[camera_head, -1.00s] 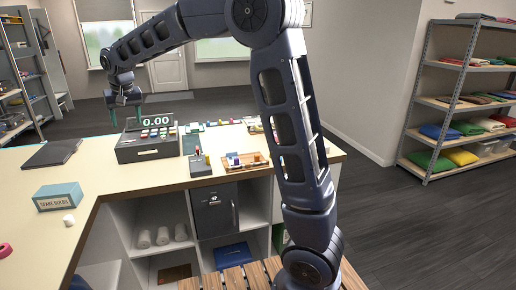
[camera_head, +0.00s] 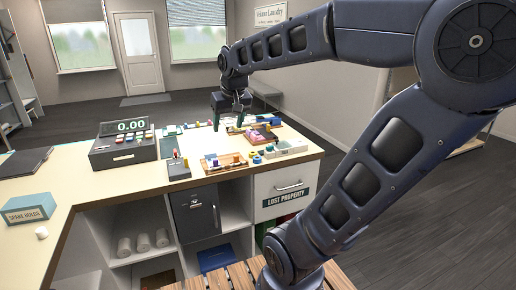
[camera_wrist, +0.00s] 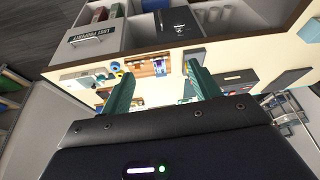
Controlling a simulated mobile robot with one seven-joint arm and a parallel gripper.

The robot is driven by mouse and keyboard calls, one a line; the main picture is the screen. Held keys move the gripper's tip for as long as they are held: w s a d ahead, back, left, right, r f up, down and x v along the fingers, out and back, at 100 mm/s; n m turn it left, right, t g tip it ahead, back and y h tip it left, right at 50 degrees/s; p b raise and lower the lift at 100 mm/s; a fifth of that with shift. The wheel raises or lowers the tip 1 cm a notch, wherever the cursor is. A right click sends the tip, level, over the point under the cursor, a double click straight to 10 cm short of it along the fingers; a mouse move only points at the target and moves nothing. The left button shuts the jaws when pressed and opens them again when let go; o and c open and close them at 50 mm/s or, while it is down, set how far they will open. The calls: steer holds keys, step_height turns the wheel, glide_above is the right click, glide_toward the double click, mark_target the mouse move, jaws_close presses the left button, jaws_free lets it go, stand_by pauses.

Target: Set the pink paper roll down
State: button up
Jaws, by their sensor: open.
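My gripper (camera_head: 230,112) hangs over the back right of the counter (camera_head: 100,192), above several small trays. In the wrist view, its two teal fingers (camera_wrist: 158,88) are spread apart, and no held object shows between them. I cannot make out a pink paper roll for certain in either current view. A teal box marked "SPARE ROLLS" (camera_head: 28,208) stands at the left of the counter, with a small white roll (camera_head: 41,233) beside it.
A cash register (camera_head: 124,146) and a dark flat folder (camera_head: 22,162) stand on the counter. Wooden trays of small coloured items (camera_head: 226,163) crowd its right end. Below are a "LOST PROPERTY" drawer (camera_head: 286,187) and shelf rolls (camera_head: 143,242). Bare counter lies at front left.

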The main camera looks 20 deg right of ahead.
steer(key=s+d+f+m, duration=0.1)
steer(key=s+d+f, duration=0.4)
steer(key=s, duration=0.4)
steer(key=shift+s+d+f+h, duration=0.3)
steer(key=shift+s+d, duration=0.05)
steer(key=shift+d, duration=0.15)
